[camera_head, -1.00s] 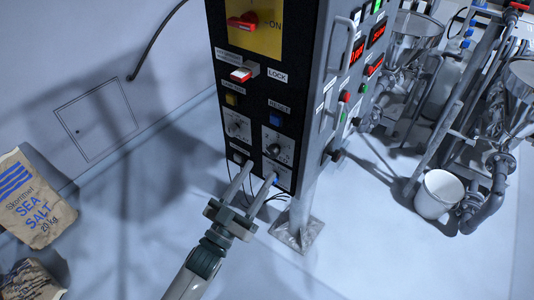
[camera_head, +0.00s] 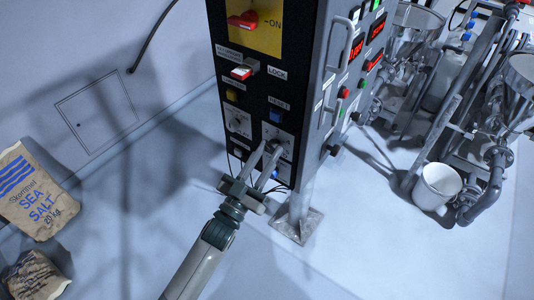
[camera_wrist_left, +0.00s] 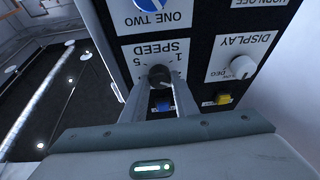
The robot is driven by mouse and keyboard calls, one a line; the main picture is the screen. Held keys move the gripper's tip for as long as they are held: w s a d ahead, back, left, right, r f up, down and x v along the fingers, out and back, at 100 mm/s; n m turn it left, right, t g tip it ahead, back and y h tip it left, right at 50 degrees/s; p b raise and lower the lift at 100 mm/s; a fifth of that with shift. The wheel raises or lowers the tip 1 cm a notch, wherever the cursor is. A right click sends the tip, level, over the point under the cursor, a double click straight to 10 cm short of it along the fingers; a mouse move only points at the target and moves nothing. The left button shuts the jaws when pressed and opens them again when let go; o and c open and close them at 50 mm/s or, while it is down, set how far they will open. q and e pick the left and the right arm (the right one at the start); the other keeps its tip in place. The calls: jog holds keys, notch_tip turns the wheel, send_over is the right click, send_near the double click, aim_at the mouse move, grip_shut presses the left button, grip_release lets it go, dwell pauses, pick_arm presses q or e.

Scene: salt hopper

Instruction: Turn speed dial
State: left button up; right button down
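The speed dial is a dark round knob on a plate marked SPEED, low on the black front of the control cabinet. In the left wrist view the dial (camera_wrist_left: 159,76) sits between my two fingertips, with a pale pointer mark on it. My left gripper (camera_head: 272,147) reaches up to the panel, its fingers close together on either side of the knob and seeming to touch it; they partly hide the dial in the head view. The left gripper (camera_wrist_left: 160,82) looks shut on it. My right gripper is not in view.
The display knob (camera_wrist_left: 243,67), a blue button (camera_head: 277,116) and a yellow button (camera_head: 232,94) are close to the dial. A red rotary switch (camera_head: 243,20) is higher up. Salt sacks (camera_head: 33,195) lie at left; a white bucket (camera_head: 437,187) stands at right.

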pick_arm(q)
jog(key=shift+m+h, duration=0.3)
jog(key=shift+m, duration=0.2)
jog(key=m+g+h+b, duration=0.1)
jog(key=m, duration=0.2)
jog(key=shift+a+g, duration=0.1)
jog(key=shift+g, duration=0.2)
jog(key=m+g, duration=0.1)
jog(key=m, duration=0.1)
jog(key=m+h, duration=0.1)
jog(key=m, duration=0.1)
jog(key=shift+w+g+h, duration=0.1)
jog(key=shift+g+h, duration=0.2)
jog(key=shift+g, duration=0.1)
jog(key=m+g, duration=0.1)
jog(key=m, duration=0.1)
jog(key=m+g+h, duration=0.1)
jog(key=m, duration=0.2)
jog(key=shift+a+r, duration=0.1)
jog(key=shift+w+m+g+p, duration=0.1)
jog(key=shift+m+g+p, duration=0.45)
jog(key=shift+m, duration=1.15)
jog(key=o, duration=1.1)
jog(key=shift+g, duration=0.35)
jog(key=shift+a, duration=0.1)
